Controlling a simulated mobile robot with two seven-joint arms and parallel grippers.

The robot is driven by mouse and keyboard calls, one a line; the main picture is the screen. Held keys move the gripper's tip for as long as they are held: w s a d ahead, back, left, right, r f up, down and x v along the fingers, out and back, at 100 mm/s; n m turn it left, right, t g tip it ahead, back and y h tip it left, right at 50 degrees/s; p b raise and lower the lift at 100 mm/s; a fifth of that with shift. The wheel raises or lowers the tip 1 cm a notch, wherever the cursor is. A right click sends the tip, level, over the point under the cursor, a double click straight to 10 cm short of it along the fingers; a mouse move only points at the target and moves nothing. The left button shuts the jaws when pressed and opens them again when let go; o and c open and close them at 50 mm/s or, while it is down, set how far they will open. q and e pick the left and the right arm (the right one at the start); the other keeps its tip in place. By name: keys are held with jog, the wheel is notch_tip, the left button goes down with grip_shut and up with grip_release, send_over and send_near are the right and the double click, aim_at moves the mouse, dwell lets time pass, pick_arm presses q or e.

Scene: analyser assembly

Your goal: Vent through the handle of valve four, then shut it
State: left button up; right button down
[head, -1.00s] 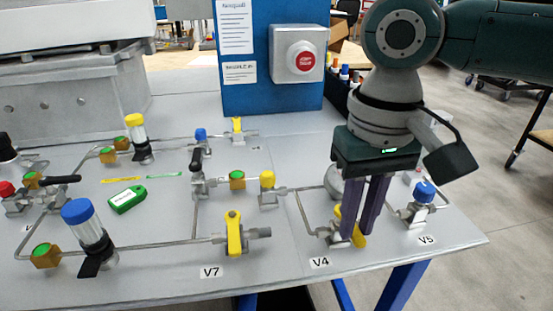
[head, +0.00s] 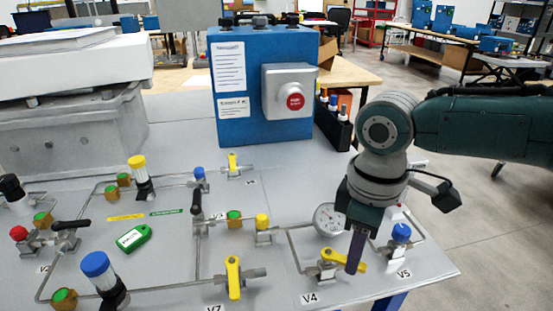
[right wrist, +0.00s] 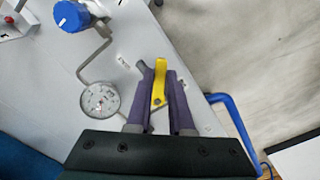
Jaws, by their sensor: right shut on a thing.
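Valve V4 (head: 326,272) stands near the table's front right, with its label on the table in front. Its yellow handle (head: 359,266) points to the right in the head view. My right gripper (head: 355,268) reaches down from above, shut on this handle; one purple finger hides part of it. In the right wrist view the yellow handle (right wrist: 160,85) lies between the two purple fingers (right wrist: 157,85). A round dial gauge (head: 327,220) is just behind V4; the gripper hides part of its right side. My left gripper is not in view.
Blue-capped valve V5 (head: 401,233) stands close right of the gripper. Yellow-handled V7 (head: 233,278) is to the left, joined by thin pipes. A blue box with a red button (head: 295,102) stands behind. The table's right edge is near.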

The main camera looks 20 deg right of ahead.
jog(key=n, duration=0.2)
jog(key=w+n, duration=0.1)
jog(key=shift+d+n, duration=0.4)
jog(key=shift+w+d+n+b, duration=0.15)
jog(key=shift+w+n+b, duration=0.2)
jog(key=shift+n, duration=0.7)
jog(key=shift+w+d+n+b, duration=0.15)
jog(key=shift+w+n+b, duration=0.15)
jog(key=shift+n, duration=0.75)
jog(key=c, duration=0.8)
grip_release()
jog(key=shift+r, duration=0.1)
notch_tip(320, 180, up, 10)
jog(key=p, duration=0.2)
